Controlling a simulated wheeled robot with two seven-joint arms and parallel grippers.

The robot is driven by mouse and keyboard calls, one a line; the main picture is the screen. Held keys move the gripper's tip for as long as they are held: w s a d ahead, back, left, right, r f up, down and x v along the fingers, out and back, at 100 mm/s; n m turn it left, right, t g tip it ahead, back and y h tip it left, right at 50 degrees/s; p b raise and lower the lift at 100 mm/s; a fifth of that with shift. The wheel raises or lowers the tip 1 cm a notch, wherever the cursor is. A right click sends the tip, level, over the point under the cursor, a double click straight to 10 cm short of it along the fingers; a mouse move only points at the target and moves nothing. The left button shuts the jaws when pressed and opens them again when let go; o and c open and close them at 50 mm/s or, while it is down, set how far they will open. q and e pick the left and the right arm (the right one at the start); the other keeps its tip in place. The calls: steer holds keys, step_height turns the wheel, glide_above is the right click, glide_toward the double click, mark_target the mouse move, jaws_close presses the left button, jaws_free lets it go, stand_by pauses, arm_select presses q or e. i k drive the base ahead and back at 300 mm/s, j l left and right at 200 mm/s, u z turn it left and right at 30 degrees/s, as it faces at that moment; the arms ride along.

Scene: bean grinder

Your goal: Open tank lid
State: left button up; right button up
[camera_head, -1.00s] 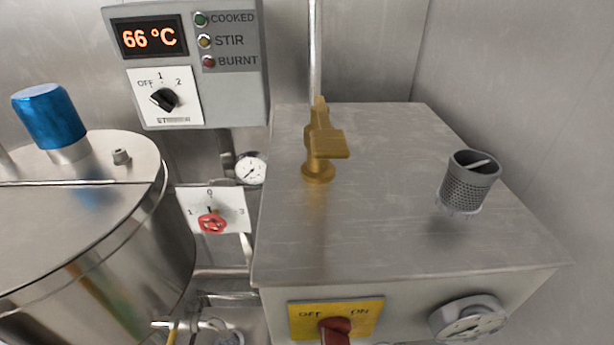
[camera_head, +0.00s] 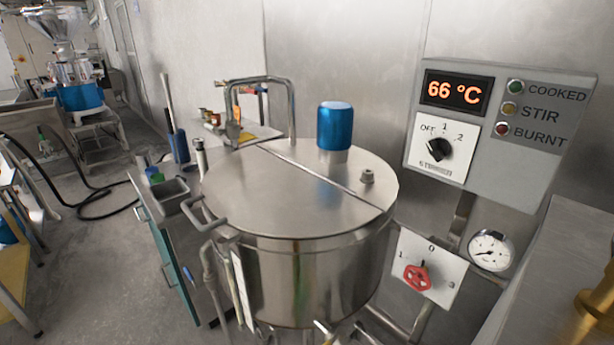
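The steel tank (camera_head: 312,280) stands in the middle of the head view. Its round lid (camera_head: 265,195) lies flat and closed on top, with a straight seam running across it. A curved handle (camera_head: 205,215) sticks out at the lid's front left edge. A blue cylinder (camera_head: 335,126) stands upright on the back part of the top, behind the seam, with a small knob (camera_head: 367,176) to its right. Neither of my grippers is in view.
A control box (camera_head: 490,130) showing 66 °C hangs right of the tank. Open floor (camera_head: 110,270) lies further left.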

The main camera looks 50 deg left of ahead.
mark_target(251, 189)
steer(key=u, duration=0.5)
steer(key=j+u, duration=0.15)
steer(key=u, duration=0.8)
steer(key=j+u, duration=0.15)
steer(key=u, duration=0.35)
steer(key=i+j+z, duration=0.25)
steer(key=j+z, duration=0.25)
steer(key=j, duration=0.25)
steer(key=i+j+z, duration=0.15)
steer(key=j+z, duration=0.15)
steer(key=j, duration=0.15)
